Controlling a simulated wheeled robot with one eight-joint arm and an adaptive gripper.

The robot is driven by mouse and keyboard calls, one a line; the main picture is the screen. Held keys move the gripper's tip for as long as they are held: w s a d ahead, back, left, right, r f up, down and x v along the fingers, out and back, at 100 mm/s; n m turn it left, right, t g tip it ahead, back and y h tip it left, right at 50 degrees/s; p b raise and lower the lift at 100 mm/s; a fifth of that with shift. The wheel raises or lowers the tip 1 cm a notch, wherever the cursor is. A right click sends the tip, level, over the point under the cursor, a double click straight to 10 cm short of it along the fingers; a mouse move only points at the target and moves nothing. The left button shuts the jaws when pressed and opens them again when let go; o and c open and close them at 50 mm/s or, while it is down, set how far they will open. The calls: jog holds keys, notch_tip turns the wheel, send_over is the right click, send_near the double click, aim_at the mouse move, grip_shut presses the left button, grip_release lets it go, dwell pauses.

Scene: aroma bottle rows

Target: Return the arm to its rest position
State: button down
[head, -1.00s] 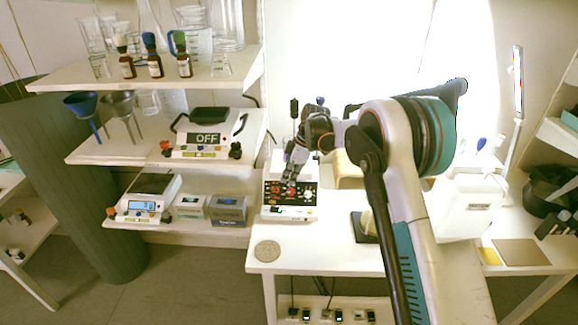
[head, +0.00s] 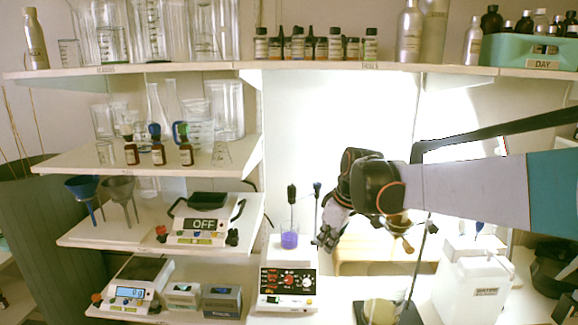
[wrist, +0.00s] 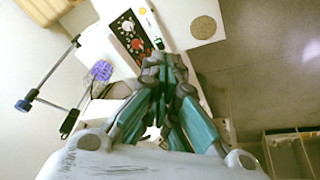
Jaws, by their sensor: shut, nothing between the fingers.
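My gripper (head: 328,236) hangs at the end of my arm in the middle of the head view, above the table and just right of the stirrer. Its fingers are together with nothing between them, also in the wrist view (wrist: 166,66). My arm reaches in from the right edge of the head view. The stirrer (head: 288,283), with its black panel and knobs, stands below and left of the gripper. A beaker of purple liquid (head: 289,238) stands on it. In the wrist view the purple beaker (wrist: 102,70) is left of the fingers, apart from them.
A white water container (head: 474,288) stands right of the gripper, and a stand with a round yellowish object (head: 380,311) is below it. Shelves with a balance (head: 135,288), funnels and small brown bottles (head: 158,152) fill the left. A long shelf (head: 300,68) of bottles runs above.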

jog(key=s+d+r+m+t+h, duration=0.1)
jog(key=s+d+r+m, duration=0.15)
jog(key=s, duration=0.55)
jog(key=s+d+r+m+t, duration=0.1)
jog(key=s+d+m, duration=0.1)
jog(key=s+d, duration=0.35)
jog(key=s+d+f+m+t, duration=0.1)
jog(key=s+f+m, duration=0.1)
jog(key=s, duration=0.5)
jog(key=s+d+f+m+t+h, duration=0.1)
jog(key=s+f+m, duration=0.1)
jog(key=s, duration=0.6)
jog(key=shift+d+f+m, duration=0.15)
jog(key=shift+f+m, duration=0.15)
jog(key=shift+m, duration=0.35)
